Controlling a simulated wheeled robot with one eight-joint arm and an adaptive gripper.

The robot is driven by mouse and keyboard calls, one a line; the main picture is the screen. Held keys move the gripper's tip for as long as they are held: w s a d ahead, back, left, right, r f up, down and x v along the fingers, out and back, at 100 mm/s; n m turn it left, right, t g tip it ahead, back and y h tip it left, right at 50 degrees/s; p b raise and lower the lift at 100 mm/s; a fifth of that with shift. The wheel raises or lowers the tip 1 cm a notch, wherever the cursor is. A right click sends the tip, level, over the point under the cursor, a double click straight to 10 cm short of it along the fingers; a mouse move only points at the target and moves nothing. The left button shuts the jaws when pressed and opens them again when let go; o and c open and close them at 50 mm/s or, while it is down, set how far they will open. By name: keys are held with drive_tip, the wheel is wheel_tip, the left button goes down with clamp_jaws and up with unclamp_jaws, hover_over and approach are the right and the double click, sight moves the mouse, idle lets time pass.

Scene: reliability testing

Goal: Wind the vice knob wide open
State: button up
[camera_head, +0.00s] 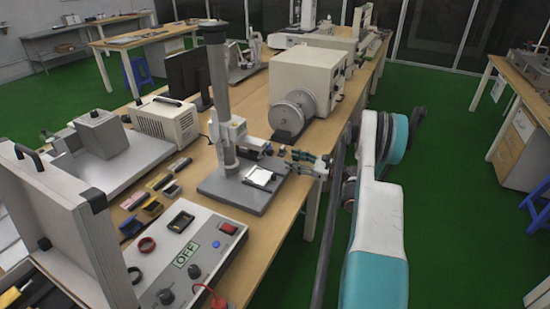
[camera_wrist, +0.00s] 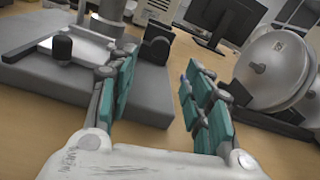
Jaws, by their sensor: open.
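A column stand with a grey base plate (camera_head: 232,197) stands on the bench in the head view; its base also fills the upper left of the wrist view (camera_wrist: 60,85). A black upright cylinder (camera_wrist: 62,46) stands by the bright plate farther left. I cannot tell for sure which is the vice knob. My gripper (camera_head: 302,162) is at the bench's right edge, just right of the stand. Its teal fingers are apart and empty in the wrist view (camera_wrist: 160,68).
A beige machine with a silver disc (camera_head: 292,112) stands behind the stand and appears right of my fingers in the wrist view (camera_wrist: 272,68). A control box (camera_head: 190,255) and small coloured parts lie nearer. Bare bench separates stand and machine.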

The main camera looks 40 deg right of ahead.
sight(267, 152)
drive_tip(key=b+x, duration=0.2)
drive_tip(key=x, duration=0.7)
drive_tip(key=shift+w, duration=0.15)
drive_tip(key=c, duration=1.1)
